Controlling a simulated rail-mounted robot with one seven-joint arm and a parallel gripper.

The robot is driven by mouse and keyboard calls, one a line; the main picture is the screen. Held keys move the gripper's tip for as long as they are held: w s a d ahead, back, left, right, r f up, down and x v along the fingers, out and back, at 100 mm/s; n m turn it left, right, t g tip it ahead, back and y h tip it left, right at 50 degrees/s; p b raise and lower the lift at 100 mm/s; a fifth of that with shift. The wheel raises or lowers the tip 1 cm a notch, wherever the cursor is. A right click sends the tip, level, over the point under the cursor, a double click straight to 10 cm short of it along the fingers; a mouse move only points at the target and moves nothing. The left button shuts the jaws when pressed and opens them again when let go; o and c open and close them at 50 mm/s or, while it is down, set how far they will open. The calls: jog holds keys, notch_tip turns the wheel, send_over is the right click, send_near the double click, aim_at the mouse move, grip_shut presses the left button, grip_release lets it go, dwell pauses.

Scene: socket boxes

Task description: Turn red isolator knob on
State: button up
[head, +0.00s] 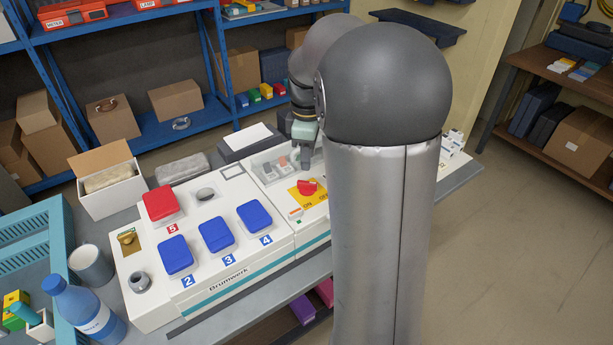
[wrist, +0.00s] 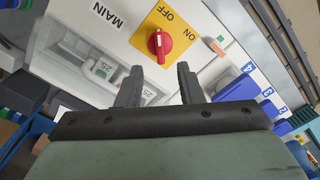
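The red isolator knob (head: 306,187) sits on a yellow plate (head: 296,193) marked ON and OFF, on the white socket box. In the wrist view the knob (wrist: 160,43) is round with a raised grip bar lying roughly up-down in the picture, its upper end towards the OFF word. My gripper (wrist: 158,73) is open and empty, its two dark fingers apart. The knob shows just beyond the fingertips, between their lines, and looks untouched. In the head view my gripper (head: 304,158) is behind the knob, its fingertips partly unclear.
Grey breaker switches (wrist: 100,68) lie beside the yellow plate. Blue-lidded sockets (head: 216,234) and a red-lidded socket (head: 160,204) are on the box to the left. A blue bottle (head: 88,308) and a grey cup (head: 92,265) stand at the front left. My arm hides the box's right part.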

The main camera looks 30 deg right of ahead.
aim_at(307, 182)
notch_tip(307, 182, down, 8)
jog(key=shift+r, duration=0.2)
grip_shut()
